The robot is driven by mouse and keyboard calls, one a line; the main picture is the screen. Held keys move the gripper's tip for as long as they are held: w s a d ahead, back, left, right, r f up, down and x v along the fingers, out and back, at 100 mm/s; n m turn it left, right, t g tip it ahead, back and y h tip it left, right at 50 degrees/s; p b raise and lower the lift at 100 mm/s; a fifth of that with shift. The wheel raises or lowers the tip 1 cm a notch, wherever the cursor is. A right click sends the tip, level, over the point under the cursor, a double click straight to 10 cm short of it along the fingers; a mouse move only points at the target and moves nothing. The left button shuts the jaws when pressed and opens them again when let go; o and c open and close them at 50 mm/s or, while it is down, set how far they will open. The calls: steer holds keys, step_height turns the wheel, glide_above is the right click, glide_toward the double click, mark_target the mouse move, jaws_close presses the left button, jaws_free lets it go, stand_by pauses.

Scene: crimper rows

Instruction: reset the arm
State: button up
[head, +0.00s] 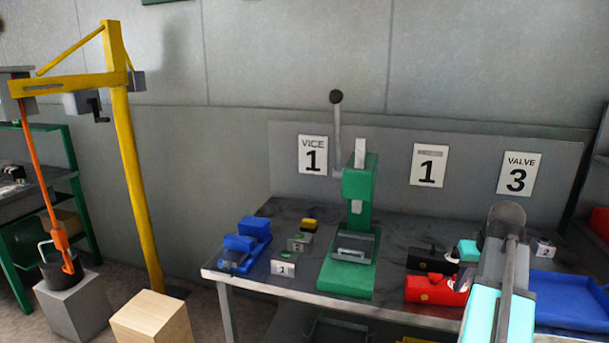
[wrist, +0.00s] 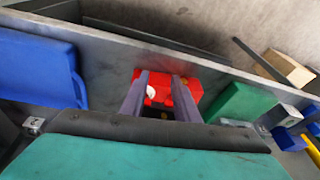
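My gripper (wrist: 160,78) shows in the wrist view with its two grey fingers apart. A gap shows between them, and nothing is clearly clasped. A red block-like fixture (wrist: 187,90) with a white round spot lies beyond the fingertips; I cannot tell whether they touch it. In the head view, this red fixture (head: 436,290) sits on the bench just left of my arm (head: 502,285).
A green press (head: 360,190) with a raised lever (head: 337,125) stands mid-bench. Blue fixtures (head: 247,240) are left of it. A black fixture (head: 432,260) is behind the red one. A blue tray (head: 570,300) lies right of my arm. A yellow crane (head: 130,150) stands far left.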

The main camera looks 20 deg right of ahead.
steer(key=w+a+f+n+g+y, duration=0.2)
steer(key=w+a+f, duration=0.1)
steer(key=a+f, duration=1.15)
steer(key=w+a+f+n+g+y, duration=0.1)
steer(key=w+a+f+n+g, duration=0.2)
steer(key=a+f, duration=1.2)
steer(key=s+a+f+n+g, duration=0.1)
steer(key=s+a+f, duration=0.4)
steer(key=a+f, duration=0.15)
steer(key=s+a+f+g, duration=0.2)
steer(key=s+a+f, duration=0.2)
steer(key=a+f, duration=0.3)
steer(key=s+a+f+h, duration=0.2)
steer(key=s+a+f, duration=0.2)
steer(key=s+f, duration=0.8)
steer(key=shift+s+g, duration=0.4)
steer(key=shift+s, duration=0.6)
